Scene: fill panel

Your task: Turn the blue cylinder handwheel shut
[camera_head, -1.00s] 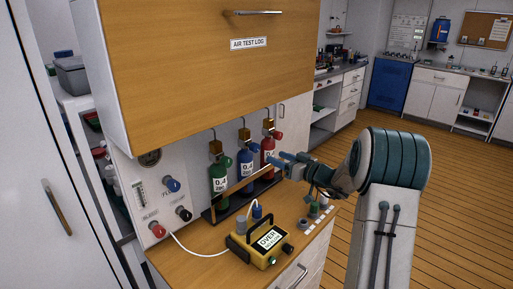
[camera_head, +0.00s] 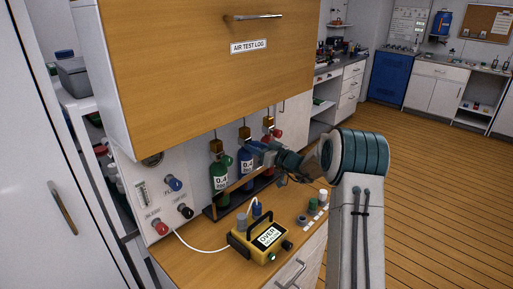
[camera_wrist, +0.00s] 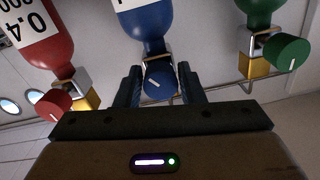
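The blue cylinder (camera_head: 245,167) stands upright in the rack between the green cylinder (camera_head: 219,170) and the red cylinder (camera_head: 267,137), which is partly hidden by my arm. In the wrist view, which is upside down, the blue cylinder (camera_wrist: 151,30) has a blue handwheel (camera_wrist: 157,84) with a white line mark set at a slant. My gripper (camera_wrist: 160,90) is open, with one finger on each side of the handwheel. Narrow gaps seem to show, so contact is unclear. In the head view my gripper (camera_head: 262,150) is at the blue cylinder's top and hides its handwheel.
The red handwheel (camera_wrist: 53,107) and green handwheel (camera_wrist: 286,51) flank the fingers. A wooden bar (camera_head: 240,183) crosses the rack's front. A yellow meter (camera_head: 262,242) reading "OVER" stands on the counter in front. The wooden cabinet (camera_head: 200,60) hangs above. Small jars (camera_head: 313,206) stand at the right.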

